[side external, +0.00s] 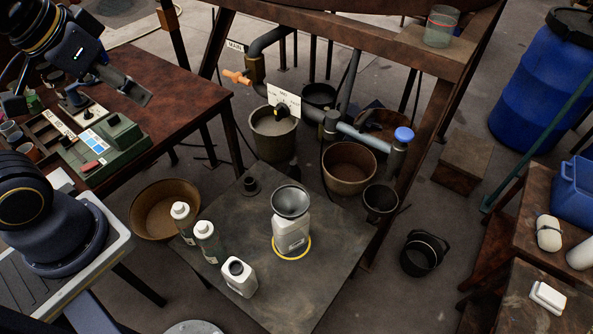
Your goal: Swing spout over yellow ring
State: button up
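A yellow ring (306,251) lies on the dark low table. A white bottle (291,238) with a grey funnel (290,201) in its top stands upright inside the ring. A pale blue-grey pipe arm (362,137), which looks like the spout, runs right from a dark upright pipe. It ends in a blue-capped elbow (403,134) that turns down above a dark bucket (381,199), away from the ring. My gripper (128,94) is at upper left above the brown bench, far from the spout. Its fingers are too unclear to tell open from shut.
The low table (315,300) also holds several white-capped or open bottles (238,276). Buckets (273,135) and basins (349,168) stand around the pipes. An orange handle (236,77) sticks out left. A rusty frame beam (345,30) crosses above the pipework.

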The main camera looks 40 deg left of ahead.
jog(key=shift+o, duration=0.4)
jog(key=w+d+r+t, duration=0.1)
jog(key=w+r+t, duration=0.1)
jog(key=w+r, duration=1)
jog(key=m+g+h, duration=0.1)
jog(key=g, duration=0.1)
send_over(362, 117)
jog(key=s+a, duration=0.5)
jog(key=s, duration=0.1)
notch_tip(362, 117, down, 13)
jog(key=shift+m+g, duration=0.5)
jog(key=shift+m, duration=0.1)
jog(key=s+d+x, duration=0.1)
jog(key=x, duration=0.7)
jog(key=s+d+x, duration=0.1)
jog(key=x, duration=0.8)
jog(key=s+d+f+x, duration=0.1)
jog(key=x, duration=0.8)
jog(key=shift+s+f, duration=0.25)
jog(key=shift+c, duration=0.2)
